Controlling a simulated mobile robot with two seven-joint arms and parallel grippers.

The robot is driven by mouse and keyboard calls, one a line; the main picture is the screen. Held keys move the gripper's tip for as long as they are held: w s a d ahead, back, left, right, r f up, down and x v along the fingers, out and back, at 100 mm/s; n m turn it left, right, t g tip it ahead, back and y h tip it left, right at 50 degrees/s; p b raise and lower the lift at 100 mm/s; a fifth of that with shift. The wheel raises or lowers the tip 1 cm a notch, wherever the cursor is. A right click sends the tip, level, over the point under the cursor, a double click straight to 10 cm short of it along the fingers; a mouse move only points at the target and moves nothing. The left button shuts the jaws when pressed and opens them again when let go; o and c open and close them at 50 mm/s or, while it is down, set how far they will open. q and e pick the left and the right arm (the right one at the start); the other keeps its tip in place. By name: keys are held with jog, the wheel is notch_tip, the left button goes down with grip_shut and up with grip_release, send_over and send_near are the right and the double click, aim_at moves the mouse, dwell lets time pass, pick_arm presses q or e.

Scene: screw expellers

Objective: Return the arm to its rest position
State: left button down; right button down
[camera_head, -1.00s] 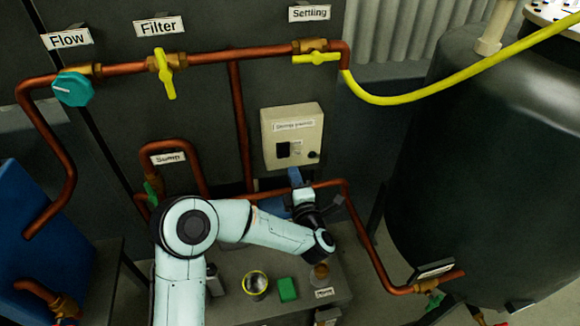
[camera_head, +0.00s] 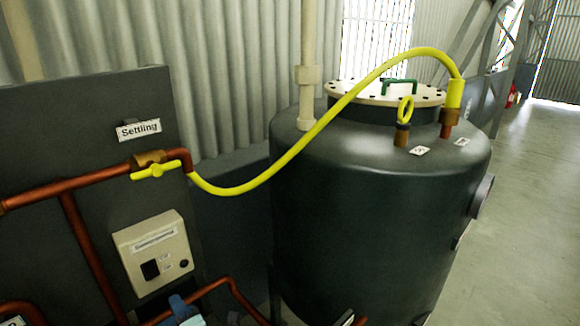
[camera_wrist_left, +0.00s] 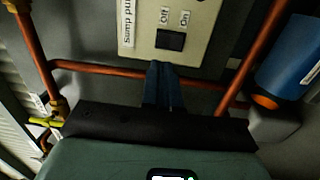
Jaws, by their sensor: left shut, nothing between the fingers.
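My left gripper (camera_head: 177,303) shows at the bottom edge of the head view, below the control box. Only its blue fingers and a pale part of my arm show; the rest is cut off. In the left wrist view the blue fingers (camera_wrist_left: 163,85) are together and empty, in front of a copper pipe and just below the box's black switch (camera_wrist_left: 169,40). I cannot tell whether they touch anything. My right gripper is in neither view.
The cream control box (camera_head: 153,250) is on the dark panel, with copper pipes (camera_head: 85,245) around it. A large dark tank (camera_head: 375,210) stands to the right, joined by a yellow hose (camera_head: 300,148). In the left wrist view a blue cylinder (camera_wrist_left: 290,55) is at right. Open floor (camera_head: 520,200) lies beyond the tank.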

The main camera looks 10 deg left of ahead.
pick_arm(q)
jog(key=s+d+f+m+h, duration=0.1)
jog(key=d+f+m+h, duration=0.4)
jog(key=f, duration=0.6)
jog(key=s+d+f+m+h, duration=0.1)
jog(key=d+f+m+h, duration=0.2)
jog(key=f+m+h, duration=0.5)
jog(key=s+d+f+m+g+h, duration=0.1)
jog(key=s+d+f+m+g, duration=0.2)
jog(key=s+f, duration=0.4)
jog(key=s+d+f+m+g+h, duration=0.1)
jog(key=s+d+f+g, duration=0.25)
jog(key=f, duration=0.55)
jog(key=s+d+f+m+g+h, duration=0.1)
jog(key=s+d+f+m+g, duration=0.2)
jog(key=s, duration=0.6)
jog(key=s+d+f+m+g+h, duration=0.1)
jog(key=s+d+f+m+g, duration=0.15)
jog(key=s, duration=0.65)
notch_tip(320, 180, up, 12)
jog(key=g+p, duration=0.1)
jog(key=p, duration=1.1)
jog(key=shift+s+a+f+m, duration=0.15)
jog(key=shift+s+f+m, duration=0.1)
jog(key=shift+m, duration=0.1)
